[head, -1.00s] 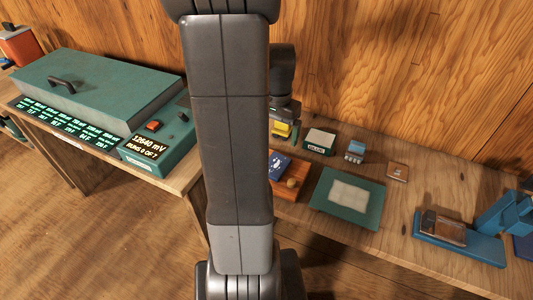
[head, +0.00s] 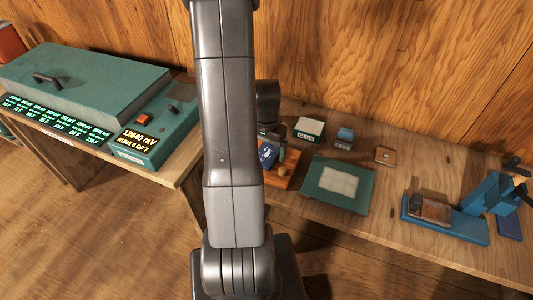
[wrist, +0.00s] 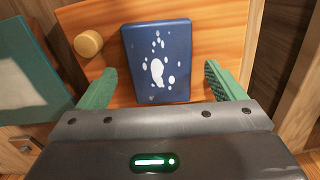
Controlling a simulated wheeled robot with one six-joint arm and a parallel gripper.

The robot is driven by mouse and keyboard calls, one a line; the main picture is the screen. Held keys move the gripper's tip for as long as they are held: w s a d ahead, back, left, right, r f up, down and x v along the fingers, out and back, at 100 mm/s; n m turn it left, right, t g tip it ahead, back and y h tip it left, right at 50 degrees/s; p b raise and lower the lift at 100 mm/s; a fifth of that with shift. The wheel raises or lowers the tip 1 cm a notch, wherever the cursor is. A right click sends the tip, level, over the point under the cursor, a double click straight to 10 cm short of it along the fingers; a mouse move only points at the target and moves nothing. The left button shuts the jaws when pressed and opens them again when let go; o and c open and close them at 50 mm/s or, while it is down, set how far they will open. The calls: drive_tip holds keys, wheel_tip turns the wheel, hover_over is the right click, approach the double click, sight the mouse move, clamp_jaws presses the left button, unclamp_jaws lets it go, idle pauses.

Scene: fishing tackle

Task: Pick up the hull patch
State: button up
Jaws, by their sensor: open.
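The blue rectangular piece with white spots (wrist: 157,62), which looks like the hull patch, lies on an orange-brown wooden board (wrist: 218,28) with a round knob (wrist: 88,43). In the head view the blue piece (head: 267,156) shows just right of my arm, partly covered. My gripper (wrist: 159,72) is open, with one green finger on each side of the blue piece in the wrist view. I see gaps between the fingers and the piece. I cannot tell the height of the fingertips above it.
A green mat (head: 358,198) with a pale sheet (head: 338,183) lies right of the board. A small box (head: 309,129), a blue-grey item (head: 344,138) and a wooden square (head: 385,156) stand behind. A blue fixture (head: 470,228) is at right, a teal instrument (head: 85,75) at left.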

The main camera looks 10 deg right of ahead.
drive_tip(key=shift+f, duration=0.5)
drive_tip(key=c, duration=1.2)
drive_tip(key=shift+r, duration=0.1)
drive_tip(key=shift+c, duration=0.2)
